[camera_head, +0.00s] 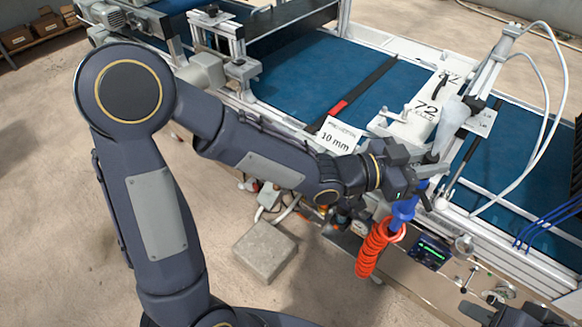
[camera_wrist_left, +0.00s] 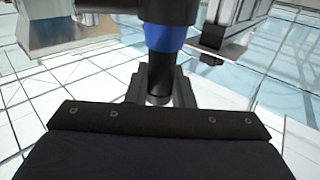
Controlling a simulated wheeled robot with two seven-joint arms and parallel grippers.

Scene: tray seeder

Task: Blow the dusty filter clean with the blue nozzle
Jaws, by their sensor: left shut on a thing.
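My left gripper (camera_head: 418,188) is shut on the blue nozzle (camera_head: 403,213), at the front edge of the machine. A red coiled hose (camera_head: 370,250) hangs below the nozzle. In the left wrist view, the nozzle's black and blue body (camera_wrist_left: 165,38) stands between the fingers (camera_wrist_left: 160,90). A pale grey, cone-shaped patch (camera_head: 452,115) lies just beyond the left gripper, in front of a white block. I cannot tell whether it is the filter or blown air, and I cannot make out the dusty filter for certain. My right gripper (camera_head: 510,313) is partly cut off at the bottom right.
Blue belts (camera_head: 320,75) run behind my left arm. A white "10 mm" sign (camera_head: 338,137) and a "72" block (camera_head: 425,112) stand near the gripper. White tubes (camera_head: 545,90) loop at the right. A control display (camera_head: 430,252) is below. A grey block (camera_head: 265,250) lies on the floor.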

